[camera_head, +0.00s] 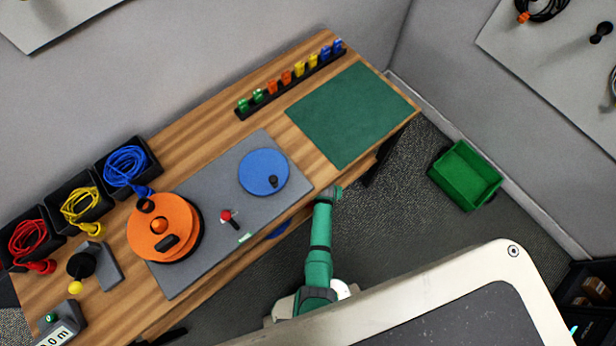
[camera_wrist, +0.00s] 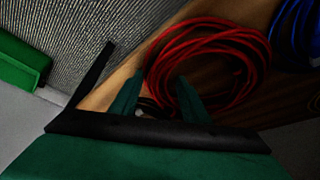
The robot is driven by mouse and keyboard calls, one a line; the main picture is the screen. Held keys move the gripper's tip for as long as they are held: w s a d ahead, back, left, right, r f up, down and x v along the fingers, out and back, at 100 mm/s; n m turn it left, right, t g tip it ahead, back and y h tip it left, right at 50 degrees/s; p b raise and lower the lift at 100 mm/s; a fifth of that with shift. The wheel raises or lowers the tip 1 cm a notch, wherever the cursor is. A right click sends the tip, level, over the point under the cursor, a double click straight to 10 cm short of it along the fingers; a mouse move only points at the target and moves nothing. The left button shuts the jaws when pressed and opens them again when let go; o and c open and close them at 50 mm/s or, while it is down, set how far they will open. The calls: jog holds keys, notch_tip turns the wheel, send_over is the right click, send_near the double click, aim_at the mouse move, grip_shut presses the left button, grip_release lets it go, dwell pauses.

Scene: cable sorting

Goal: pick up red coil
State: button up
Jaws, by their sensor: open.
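In the wrist view a red coil (camera_wrist: 235,78) of looped cable lies on a brown wooden surface, just beyond my gripper (camera_wrist: 158,88). The two green fingers are apart. The left finger is at the coil's left outer edge, and the right finger overlaps the loop's opening; the coil's left strands show between them. I cannot tell whether they touch. In the head view my green arm reaches the table's front edge, and its fingers cannot be made out there. Another red coil (camera_head: 27,238) sits in a black bin at the table's far left.
A blue coil (camera_wrist: 295,30) lies right of the red one. A green crate (camera_head: 465,175) stands on the floor right of the table. The tabletop (camera_head: 215,150) holds an orange reel (camera_head: 180,215), a blue disc (camera_head: 258,168) and a clear green mat (camera_head: 350,115).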

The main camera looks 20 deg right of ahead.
jog(key=shift+f, duration=0.1)
grip_shut()
dwell(0.4)
jog(key=shift+w+r, duration=0.1)
jog(key=shift+r, duration=0.7)
jog(key=shift+v, duration=1.1)
jog(key=s+a, duration=0.8)
jog(key=s, duration=0.6)
jog(key=shift+s+a, duration=0.25)
